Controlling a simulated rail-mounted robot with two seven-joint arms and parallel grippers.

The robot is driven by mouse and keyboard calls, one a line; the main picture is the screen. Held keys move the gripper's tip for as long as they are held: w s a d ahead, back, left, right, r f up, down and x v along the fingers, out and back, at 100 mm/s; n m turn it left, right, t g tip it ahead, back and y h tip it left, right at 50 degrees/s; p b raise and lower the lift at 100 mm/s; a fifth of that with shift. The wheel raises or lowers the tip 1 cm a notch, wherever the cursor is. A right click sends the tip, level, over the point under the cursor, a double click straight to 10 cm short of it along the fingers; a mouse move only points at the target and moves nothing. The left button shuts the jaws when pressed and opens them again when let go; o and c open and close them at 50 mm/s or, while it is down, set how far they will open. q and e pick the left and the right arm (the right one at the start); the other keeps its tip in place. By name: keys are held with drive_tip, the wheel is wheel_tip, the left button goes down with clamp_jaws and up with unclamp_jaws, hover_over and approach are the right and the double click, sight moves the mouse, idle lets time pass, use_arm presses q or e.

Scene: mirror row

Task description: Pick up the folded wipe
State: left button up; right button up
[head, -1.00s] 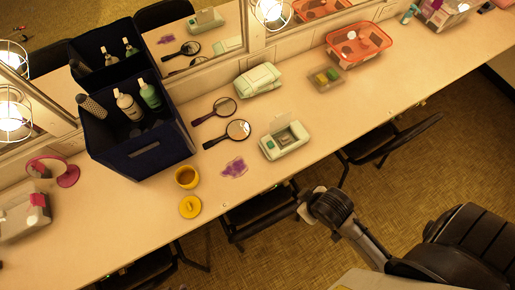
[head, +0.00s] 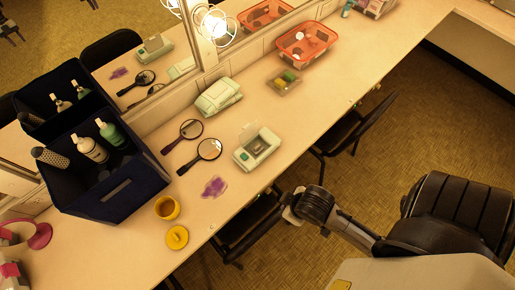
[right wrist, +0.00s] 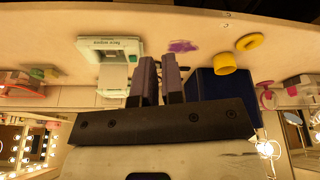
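A pale green wipe box (head: 244,158) stands on the counter with its lid raised. A small greyish-white patch (head: 258,146) shows in its opening; I cannot tell if this is the folded wipe. The box also shows in the right wrist view (right wrist: 90,55), with lettering on it. My right gripper (right wrist: 160,62) is empty, its two fingers parallel with a narrow gap between them, beside the box in that view. In the head view my right gripper (head: 287,208) is off the counter's front edge, below right of the box. My left gripper is out of view.
A purple smear (head: 214,187), a yellow jar (head: 167,208) and its yellow lid (head: 177,237) lie left of the box. Two hand mirrors (head: 208,149) and a closed pale green pack (head: 219,97) are behind. A dark blue caddy (head: 120,200) stands left. Chairs (head: 350,130) line the front.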

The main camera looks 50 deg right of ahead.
drive_tip(key=o, duration=1)
drive_tip(key=shift+c, duration=0.2)
